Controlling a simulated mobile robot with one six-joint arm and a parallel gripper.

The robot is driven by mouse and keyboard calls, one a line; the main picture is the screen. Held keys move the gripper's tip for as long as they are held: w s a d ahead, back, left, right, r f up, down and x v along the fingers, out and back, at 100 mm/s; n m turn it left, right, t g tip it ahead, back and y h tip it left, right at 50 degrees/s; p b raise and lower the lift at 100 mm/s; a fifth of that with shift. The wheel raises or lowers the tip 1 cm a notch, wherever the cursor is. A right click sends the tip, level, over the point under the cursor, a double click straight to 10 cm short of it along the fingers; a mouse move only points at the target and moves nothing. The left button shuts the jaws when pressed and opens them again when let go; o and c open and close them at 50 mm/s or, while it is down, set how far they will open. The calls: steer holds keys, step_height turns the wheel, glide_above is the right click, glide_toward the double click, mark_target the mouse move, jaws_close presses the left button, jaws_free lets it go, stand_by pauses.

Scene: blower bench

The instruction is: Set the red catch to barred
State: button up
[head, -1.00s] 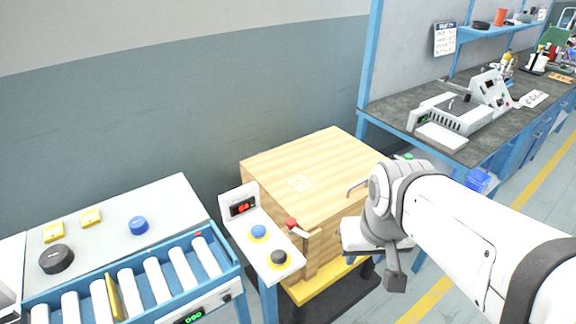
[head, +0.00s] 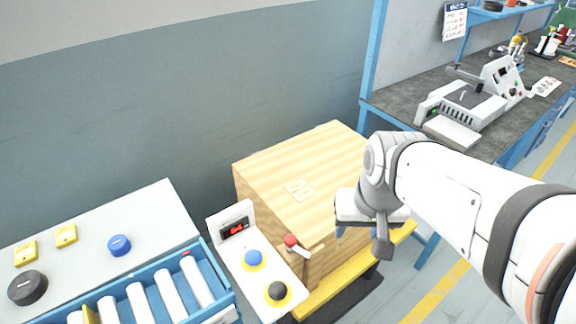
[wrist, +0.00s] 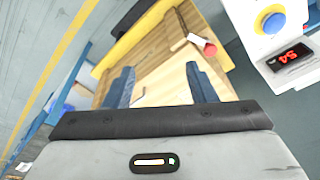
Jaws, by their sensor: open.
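The red catch (head: 291,241) is a red knob on a pale lever at the left front of a wooden crate (head: 262,180). In the wrist view the red catch (wrist: 209,49) lies beyond the fingertips, up and to the right, with its pale lever running to the upper left. My gripper (wrist: 158,82) is open and empty, its two blue fingers apart and pointing at the crate. In the head view my gripper (head: 356,228) is right of the catch and apart from it, its fingers mostly hidden behind the wrist.
A control post (head: 262,289) with a blue button, a black button and a red display stands just left of the catch. A roller conveyor (head: 215,262) is farther left. The crate rests on a yellow platform (head: 330,287). A workbench (head: 400,97) stands at the right.

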steer(key=w+a+f+m+g+y+p, duration=0.2)
steer(key=w+a+f+m, duration=0.2)
steer(key=w+m, duration=0.35)
steer(key=m+g+y+p, duration=0.1)
steer(key=m+y+p, duration=0.1)
steer(key=m, duration=0.6)
glide_toward(292, 238)
steer(key=b+x, duration=0.1)
steer(key=x, duration=0.7)
steer(key=shift+f, duration=0.1)
steer(key=shift+c, duration=0.4)
steer(key=shift+n, duration=0.25)
steer(key=c, duration=0.9)
